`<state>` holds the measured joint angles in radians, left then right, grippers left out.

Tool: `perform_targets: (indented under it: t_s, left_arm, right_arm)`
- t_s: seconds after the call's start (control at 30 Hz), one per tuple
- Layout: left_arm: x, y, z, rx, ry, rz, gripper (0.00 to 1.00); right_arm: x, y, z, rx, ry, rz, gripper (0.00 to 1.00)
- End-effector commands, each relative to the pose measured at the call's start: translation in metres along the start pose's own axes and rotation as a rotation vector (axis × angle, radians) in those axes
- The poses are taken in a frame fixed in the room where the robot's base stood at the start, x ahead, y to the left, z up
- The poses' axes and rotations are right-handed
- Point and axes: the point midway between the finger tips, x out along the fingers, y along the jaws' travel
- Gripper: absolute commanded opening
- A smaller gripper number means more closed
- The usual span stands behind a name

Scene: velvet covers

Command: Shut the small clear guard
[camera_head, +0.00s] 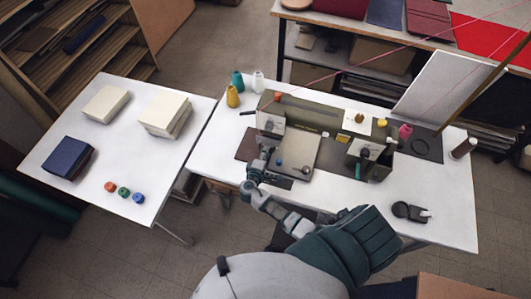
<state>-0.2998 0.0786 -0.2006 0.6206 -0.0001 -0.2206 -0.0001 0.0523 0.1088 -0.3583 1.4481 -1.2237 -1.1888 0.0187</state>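A long olive-grey machine (315,117) stands on the white table, with a pale head at its left end and another pale block at its right. A grey plate (300,150) lies in front of it, with a small blue knob and a dark round knob on top. I cannot make out the small clear guard, or whether it is open. My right gripper (266,148) is at the machine's left end, close to the pale head and beside the grey plate's left edge. Its fingers are too small and dark to tell open from shut. My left gripper is not in view.
Yellow, teal and white spools stand at the white table's (440,218) back left. A dark tape-dispenser-like object (408,211) lies at its right front; a pink spool (405,131) stands behind. The left side table (108,145) holds pale blocks, a navy block and small coloured spools.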

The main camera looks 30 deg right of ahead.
Motion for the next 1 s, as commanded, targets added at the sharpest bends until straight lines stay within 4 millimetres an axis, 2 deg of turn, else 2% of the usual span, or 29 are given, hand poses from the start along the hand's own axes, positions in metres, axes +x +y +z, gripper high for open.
perform_targets:
  t_s: [0.03,0.1,0.3,0.53,0.77,0.8,0.87,0.9,1.0]
  left_arm:
    - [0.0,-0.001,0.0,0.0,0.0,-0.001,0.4]
    - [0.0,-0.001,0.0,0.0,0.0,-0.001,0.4]
    - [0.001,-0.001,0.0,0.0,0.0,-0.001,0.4]
    - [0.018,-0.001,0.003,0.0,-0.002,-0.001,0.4]
    - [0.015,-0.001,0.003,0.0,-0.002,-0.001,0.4]
    - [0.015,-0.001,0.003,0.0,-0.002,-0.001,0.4]
    - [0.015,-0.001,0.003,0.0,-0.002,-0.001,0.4]
    - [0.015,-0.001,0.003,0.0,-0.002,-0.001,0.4]
    - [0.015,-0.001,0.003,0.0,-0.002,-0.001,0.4]
  right_arm:
    - [0.0,0.0,0.0,0.0,0.0,0.0,0.17]
    - [0.0,0.0,0.0,0.0,0.0,0.0,0.0]
    - [0.0,-0.001,0.001,-0.001,-0.001,0.0,0.0]
    - [0.004,-0.006,0.001,0.0,-0.004,0.045,0.0]
    - [0.004,-0.003,0.002,-0.001,-0.005,0.046,0.0]
    - [0.004,-0.003,0.002,-0.001,-0.005,0.046,0.17]
    - [0.004,-0.003,0.002,-0.001,-0.005,0.046,0.32]
    - [0.004,-0.003,0.002,0.0,-0.004,0.046,0.35]
    - [0.004,-0.002,0.002,0.0,-0.003,0.047,0.35]
